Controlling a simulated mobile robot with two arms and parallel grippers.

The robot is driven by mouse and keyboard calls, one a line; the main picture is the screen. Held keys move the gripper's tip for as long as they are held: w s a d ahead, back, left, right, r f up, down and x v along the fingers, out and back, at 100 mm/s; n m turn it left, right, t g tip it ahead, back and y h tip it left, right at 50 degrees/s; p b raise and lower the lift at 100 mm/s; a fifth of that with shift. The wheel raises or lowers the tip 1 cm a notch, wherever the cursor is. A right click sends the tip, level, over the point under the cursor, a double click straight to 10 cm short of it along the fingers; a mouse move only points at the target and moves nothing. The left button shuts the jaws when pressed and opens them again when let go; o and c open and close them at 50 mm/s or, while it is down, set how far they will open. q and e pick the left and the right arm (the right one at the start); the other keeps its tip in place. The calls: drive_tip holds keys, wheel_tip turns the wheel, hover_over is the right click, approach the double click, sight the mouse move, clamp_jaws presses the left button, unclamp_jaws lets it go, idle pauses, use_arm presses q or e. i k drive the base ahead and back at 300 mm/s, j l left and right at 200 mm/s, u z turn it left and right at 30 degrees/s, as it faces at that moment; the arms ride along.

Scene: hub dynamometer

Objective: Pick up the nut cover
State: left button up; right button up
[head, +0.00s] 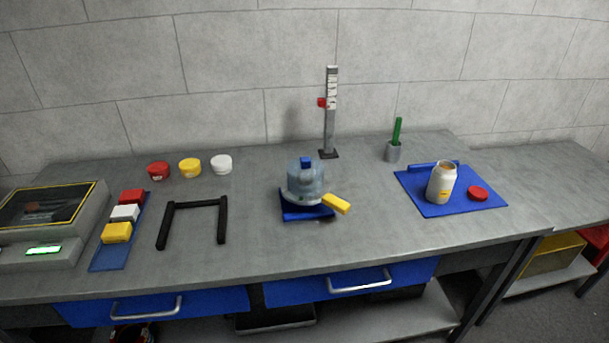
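A round red lid (478,193) lies flat on a blue mat (430,208) at the right of the bench. It looks like the nut cover, though no label shows. Just left of it a white jar (440,184) with a yellow label stands upright on the mat. Its top is uncovered and brownish contents show at the mouth. Lid and jar are apart. Neither of my grippers is in view.
Behind are a grey scale post (330,115) and a grey cup (393,151) holding a green item. A black frame (163,226) lies left. The bench's front middle is clear.

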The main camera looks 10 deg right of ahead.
sight(306, 174)
drive_tip(key=i+j+z, duration=0.2)
drive_tip(key=j, duration=0.15)
drive_tip(key=i+j+z, duration=0.15)
drive_tip(key=j, duration=0.2)
drive_tip(key=i+j+z, duration=0.2)
drive_tip(key=j, duration=0.2)
drive_tip(key=j+z, duration=0.2)
drive_tip(key=j, duration=0.2)
